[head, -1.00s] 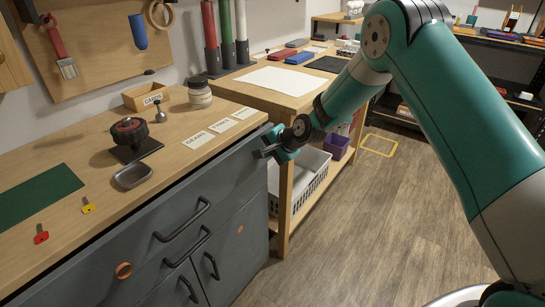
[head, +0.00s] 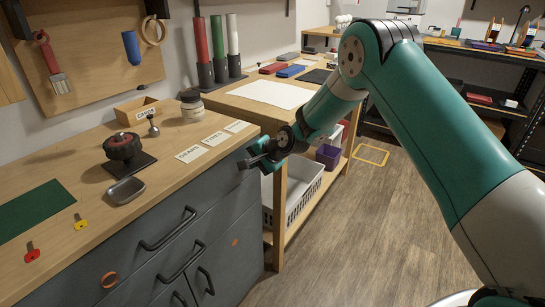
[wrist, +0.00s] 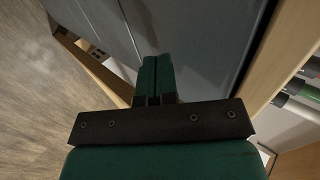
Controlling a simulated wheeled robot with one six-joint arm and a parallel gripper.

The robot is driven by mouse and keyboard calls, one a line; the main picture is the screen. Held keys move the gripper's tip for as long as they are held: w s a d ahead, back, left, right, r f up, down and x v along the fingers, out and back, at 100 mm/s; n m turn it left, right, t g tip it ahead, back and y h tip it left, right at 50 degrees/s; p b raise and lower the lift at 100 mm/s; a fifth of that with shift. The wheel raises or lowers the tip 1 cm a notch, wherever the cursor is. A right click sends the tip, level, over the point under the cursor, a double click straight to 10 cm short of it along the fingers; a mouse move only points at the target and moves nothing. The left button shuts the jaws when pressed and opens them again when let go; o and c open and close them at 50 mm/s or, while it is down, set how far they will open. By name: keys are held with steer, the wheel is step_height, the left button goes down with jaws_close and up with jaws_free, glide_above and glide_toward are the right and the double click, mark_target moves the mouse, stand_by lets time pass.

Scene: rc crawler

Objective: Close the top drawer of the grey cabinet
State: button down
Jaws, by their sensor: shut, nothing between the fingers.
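The grey cabinet (head: 245,256) stands under the wooden worktop at the left of the head view. Its top drawer (head: 205,205) has a dark bar handle (head: 167,231). The drawer front looks close to flush below the worktop edge; I cannot tell whether a small gap is left. My gripper (head: 246,163) is shut and empty, by the upper right end of the cabinet front, just below the worktop. Whether it touches the front is unclear. In the wrist view, the shut green fingers (wrist: 155,76) point over a grey cabinet panel (wrist: 205,40) with a seam beside it.
On the worktop are a black-and-red knob part (head: 124,148), a metal dish (head: 125,190), labels (head: 203,147), a jar (head: 192,104) and a wooden box (head: 138,111). A wooden bench (head: 280,232) with a white basket (head: 300,193) stands right of the cabinet. Floor at right is clear.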

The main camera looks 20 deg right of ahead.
steer(key=s+d+f+v, duration=0.1)
steer(key=f+v, duration=0.1)
steer(key=v, duration=1.1)
steer(key=s+a+r+n+g+p, duration=0.2)
steer(key=s+a+r+n+p, duration=0.15)
steer(key=s+r, duration=0.35)
steer(key=s+a+r+n+g+p, duration=0.1)
steer(key=s+a+r+n+p, duration=0.25)
steer(key=s+r, duration=0.4)
steer(key=s+r+n+g+p, duration=0.1)
steer(key=s+r+n, duration=0.2)
steer(key=s, duration=0.3)
steer(key=s+r+n+g+h+p, duration=0.1)
steer(key=s+r+n+g+p, duration=0.1)
steer(key=s, duration=0.5)
steer(key=s+r+n+g+p, duration=0.1)
steer(key=s+r+n, duration=0.4)
steer(key=s+r, duration=0.1)
steer(key=shift+s+d+r+h+p, duration=0.2)
steer(key=shift+s+h+p, duration=0.2)
steer(key=shift+s, duration=0.35)
